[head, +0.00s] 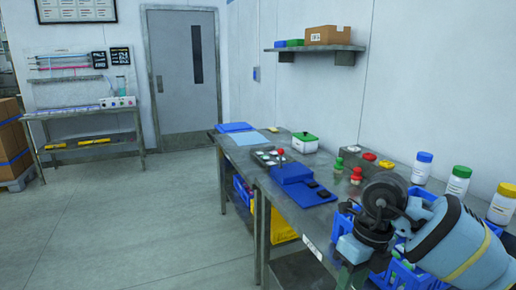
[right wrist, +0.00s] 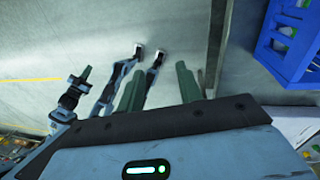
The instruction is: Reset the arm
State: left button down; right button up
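My right arm (head: 450,240) reaches in from the lower right of the head view, over the near end of the workbench. Its gripper is mostly hidden there behind my own wrist. My left gripper is outside the head view. In the right wrist view, blue and black links with a small green tip (right wrist: 86,73) at the left may belong to my left arm; its finger state is unclear.
Blue crates lie beneath my right arm; one crate (right wrist: 290,40) shows in the wrist view.

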jog(key=s+a+f+m+t+y+p, duration=0.1)
jog(key=s+a+m+y, duration=0.35)
jog(key=a+y, duration=0.5)
jog(key=s+a+f+m+y+p, duration=0.1)
jog(key=s+a+m+y, duration=0.4)
jog(key=a+y, duration=0.4)
jog(key=s+d+f+m+t+h, duration=0.3)
jog(key=d+f+m+t+h, duration=1.2)
jog(key=m, duration=0.9)
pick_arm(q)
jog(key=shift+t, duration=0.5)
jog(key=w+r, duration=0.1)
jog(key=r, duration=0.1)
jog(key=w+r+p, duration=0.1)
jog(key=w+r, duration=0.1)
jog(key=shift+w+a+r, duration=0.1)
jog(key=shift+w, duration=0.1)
pick_arm(e)
jog(key=s+d+f+m+g+h, duration=0.1)
jog(key=s+d+f+m+g, duration=0.1)
jog(key=s+f, duration=0.5)
jog(key=s+d+f+m+g+h, duration=0.2)
jog(key=s+d+f+m+g, duration=0.1)
jog(key=s+f, duration=0.5)
jog(key=s+m+g, duration=0.1)
jog(key=s, duration=0.2)
jog(key=shift+s+d+f+g, duration=0.2)
jog(key=shift+s+d+g, duration=0.1)
jog(key=shift+d, duration=0.05)
